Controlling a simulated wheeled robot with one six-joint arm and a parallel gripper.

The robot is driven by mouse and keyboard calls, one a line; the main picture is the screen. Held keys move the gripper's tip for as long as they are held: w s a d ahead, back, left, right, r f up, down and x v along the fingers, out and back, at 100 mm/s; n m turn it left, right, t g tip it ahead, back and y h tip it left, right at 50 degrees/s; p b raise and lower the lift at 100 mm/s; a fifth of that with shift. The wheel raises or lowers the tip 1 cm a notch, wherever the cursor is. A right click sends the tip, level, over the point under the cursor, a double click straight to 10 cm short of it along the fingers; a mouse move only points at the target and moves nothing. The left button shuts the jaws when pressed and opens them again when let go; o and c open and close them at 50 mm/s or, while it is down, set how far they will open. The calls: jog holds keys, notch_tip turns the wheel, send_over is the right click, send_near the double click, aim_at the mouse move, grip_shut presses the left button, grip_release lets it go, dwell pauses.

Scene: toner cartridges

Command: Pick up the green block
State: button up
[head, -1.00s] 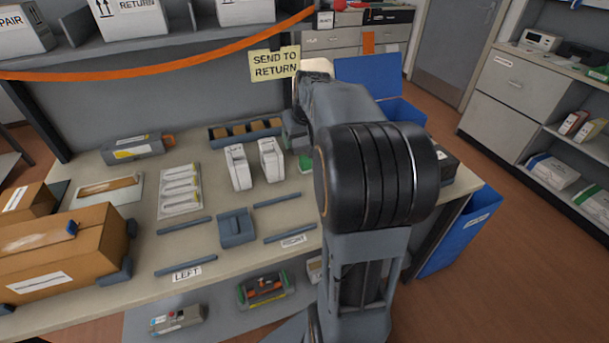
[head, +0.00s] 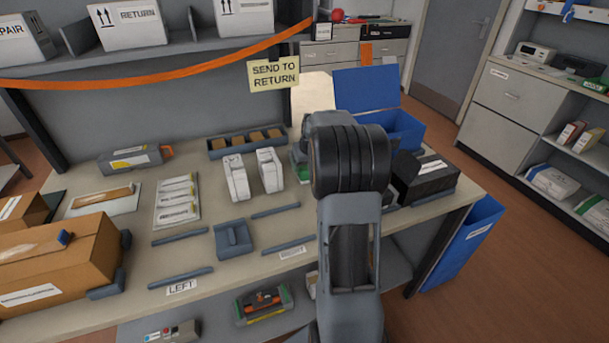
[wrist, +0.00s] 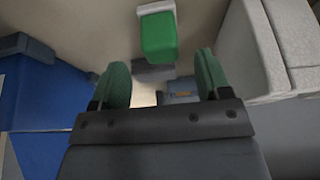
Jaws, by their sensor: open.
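The green block (wrist: 160,38) shows in the wrist view at the top centre, with a pale cap at its far end. My gripper (wrist: 162,78) is open and empty, its two green-padded fingers spread wide. The block lies beyond the fingertips, roughly in line with the gap between them, and apart from them. In the head view my arm hides the gripper, and only slight green shows beside the arm, too little to tell the block clearly.
Two white cartons (head: 235,178) stand left of my arm on the bench (head: 125,270). A grey tray of brown blocks (head: 246,142) lies behind them. A blue bin (head: 366,90) and a black box (head: 425,178) are to the right. A small grey holder (head: 233,238) stands in front.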

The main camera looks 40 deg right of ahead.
aim_at(305, 168)
jog(key=shift+x, duration=1.95)
jog(key=shift+r, duration=0.1)
jog(key=c, duration=1)
